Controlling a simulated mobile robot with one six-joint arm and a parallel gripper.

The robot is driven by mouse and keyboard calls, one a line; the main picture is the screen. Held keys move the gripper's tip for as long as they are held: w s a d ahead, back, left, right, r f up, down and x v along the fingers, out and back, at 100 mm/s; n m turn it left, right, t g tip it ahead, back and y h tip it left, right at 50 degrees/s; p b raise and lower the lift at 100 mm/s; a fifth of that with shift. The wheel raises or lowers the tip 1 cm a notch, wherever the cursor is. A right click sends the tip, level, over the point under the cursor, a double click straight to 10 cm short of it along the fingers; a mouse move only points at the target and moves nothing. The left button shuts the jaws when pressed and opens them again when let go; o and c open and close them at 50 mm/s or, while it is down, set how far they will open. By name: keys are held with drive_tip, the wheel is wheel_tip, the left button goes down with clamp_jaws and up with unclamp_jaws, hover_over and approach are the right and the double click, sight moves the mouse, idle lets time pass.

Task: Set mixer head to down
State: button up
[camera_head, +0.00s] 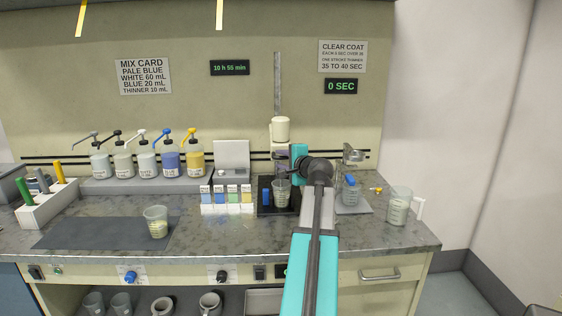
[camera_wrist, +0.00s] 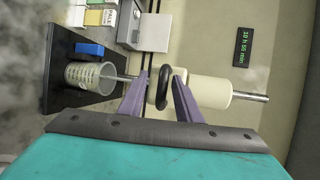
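The mixer head (camera_head: 280,129) is a white cylinder on a tall grey post (camera_head: 278,85). It stands above a clear cup (camera_head: 282,193) on a black base (camera_head: 264,208). In the wrist view, turned sideways, the white head (camera_wrist: 212,92) has a black ring-shaped handle (camera_wrist: 164,92). A thin stirring rod (camera_wrist: 125,77) runs from the head to the mouth of the cup (camera_wrist: 88,77). My gripper (camera_wrist: 161,72) has its two purple fingers apart, one on each side of the ring. A small gap shows beside the ring.
A blue block (camera_wrist: 90,48) lies on the base beside the cup. A second stand (camera_head: 352,205) with a cup is to the right, and a pitcher (camera_head: 399,205) stands near the counter's right end. Pump bottles (camera_head: 146,160) and another cup (camera_head: 156,221) are to the left.

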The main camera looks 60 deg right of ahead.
drive_tip(key=b+v, duration=0.1)
drive_tip(key=v, duration=1.2)
drive_tip(key=shift+w+f, duration=0.1)
